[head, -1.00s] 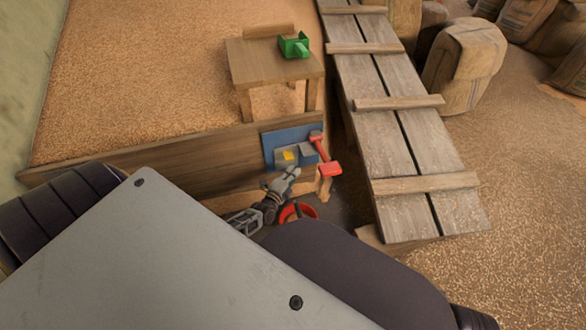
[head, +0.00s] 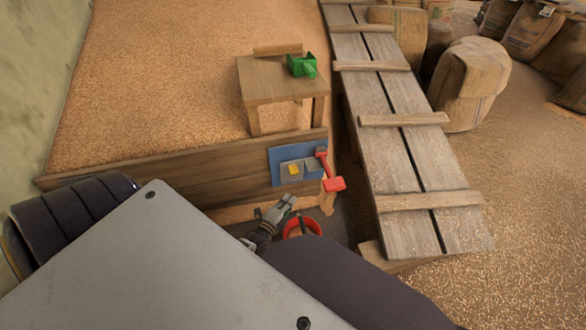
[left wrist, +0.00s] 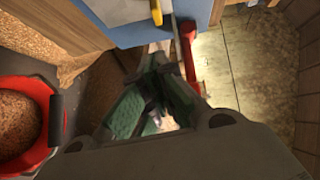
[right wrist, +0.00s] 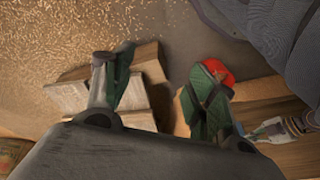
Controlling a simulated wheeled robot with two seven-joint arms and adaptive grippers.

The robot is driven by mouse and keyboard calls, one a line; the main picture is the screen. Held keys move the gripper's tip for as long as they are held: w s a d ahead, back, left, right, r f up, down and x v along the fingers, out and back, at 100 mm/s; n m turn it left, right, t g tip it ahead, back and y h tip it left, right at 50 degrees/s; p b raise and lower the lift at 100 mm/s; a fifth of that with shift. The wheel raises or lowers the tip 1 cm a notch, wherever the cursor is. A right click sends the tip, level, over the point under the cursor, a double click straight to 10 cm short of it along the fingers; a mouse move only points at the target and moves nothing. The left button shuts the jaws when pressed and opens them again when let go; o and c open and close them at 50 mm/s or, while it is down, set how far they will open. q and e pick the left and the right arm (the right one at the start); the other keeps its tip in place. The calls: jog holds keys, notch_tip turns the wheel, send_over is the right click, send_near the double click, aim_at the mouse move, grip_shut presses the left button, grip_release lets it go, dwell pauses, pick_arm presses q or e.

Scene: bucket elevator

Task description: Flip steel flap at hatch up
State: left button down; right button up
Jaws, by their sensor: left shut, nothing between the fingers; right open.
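A blue panel (head: 283,155) is on the wooden bin wall. It carries grey steel pieces (head: 312,165) with a yellow piece (head: 293,169) among them; I cannot tell for sure which grey piece is the flap, or its tilt. A red handled part (head: 334,184) hangs at the panel's right. My left gripper (head: 288,200) is shut and empty, just below the panel and apart from it. In the left wrist view its fingertips (left wrist: 163,65) are near the red part (left wrist: 191,45). My right gripper (right wrist: 155,85) is open and empty; the head view hides it.
A red bucket (head: 292,223) is beside my left gripper; grain fills it in the left wrist view (left wrist: 18,120). A small wooden table (head: 262,82) bears a green scoop (head: 302,66). A plank ramp (head: 395,150) runs along the right. Sacks (head: 468,85) stand beyond it.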

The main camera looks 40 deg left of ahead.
pick_arm(q)
jog(key=s, duration=0.2)
jog(key=shift+s+d, duration=0.1)
jog(key=shift+s, duration=0.25)
pick_arm(e)
jog(key=shift+w+d+f, duration=0.15)
jog(key=shift+w+f, duration=0.05)
jog(key=shift+f, duration=0.4)
jog(key=shift+s, duration=0.2)
pick_arm(q)
jog(key=shift+n, duration=0.3)
